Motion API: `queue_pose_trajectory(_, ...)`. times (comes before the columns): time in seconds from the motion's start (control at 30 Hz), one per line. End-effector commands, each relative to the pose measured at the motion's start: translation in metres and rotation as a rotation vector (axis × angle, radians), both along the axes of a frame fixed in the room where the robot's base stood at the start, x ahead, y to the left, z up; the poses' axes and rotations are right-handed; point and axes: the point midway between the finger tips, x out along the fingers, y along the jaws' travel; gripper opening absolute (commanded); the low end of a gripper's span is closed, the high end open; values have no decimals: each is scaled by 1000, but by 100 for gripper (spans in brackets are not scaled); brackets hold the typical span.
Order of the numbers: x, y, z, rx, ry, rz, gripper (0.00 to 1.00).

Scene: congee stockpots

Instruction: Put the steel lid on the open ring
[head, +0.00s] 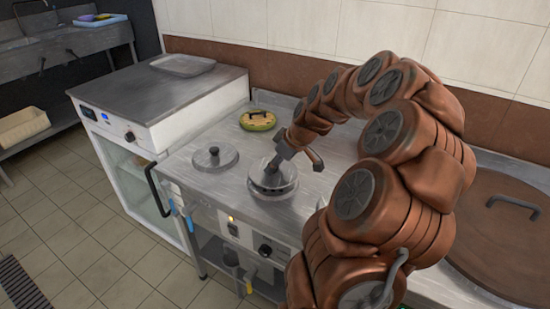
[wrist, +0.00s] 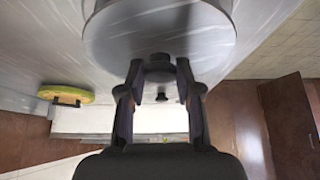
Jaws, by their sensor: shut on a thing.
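The steel lid (head: 286,182) is a round grey disc with a dark knob, in the middle of the steel counter. My gripper (head: 273,167) reaches down to it from the right and is shut on its knob. In the wrist view, the two fingers (wrist: 160,75) are on either side of the dark knob, and the lid (wrist: 160,35) fills the top middle. The open ring (head: 272,196) shows only as a rim below the lid; its opening is hidden. I cannot tell whether the lid touches the ring or is slightly above it.
Another steel lid (head: 215,160) with a dark knob lies to the left. A green-and-tan lid (head: 258,121) with a dark handle lies behind. A large brown lid (head: 500,245) is at the right. A shallow tray (head: 183,65) sits on the white cabinet. Bare counter surrounds the ring.

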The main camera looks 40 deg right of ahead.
Motion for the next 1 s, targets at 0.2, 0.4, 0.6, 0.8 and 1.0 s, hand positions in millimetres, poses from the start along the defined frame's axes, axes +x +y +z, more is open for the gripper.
queue_pose_trajectory(0.2, 0, 0, -14, -1, -1, 0, 0)
queue_pose_trajectory(0.4, 1, -1, -15, -1, -1, -1, 0)
queue_pose_trajectory(0.6, 0, -1, -15, -1, -1, -1, 0)
queue_pose_trajectory(0.8, 0, -1, -15, -1, -1, -1, 0)
queue_pose_trajectory(1.0, 0, -1, -16, -1, -1, -1, 0)
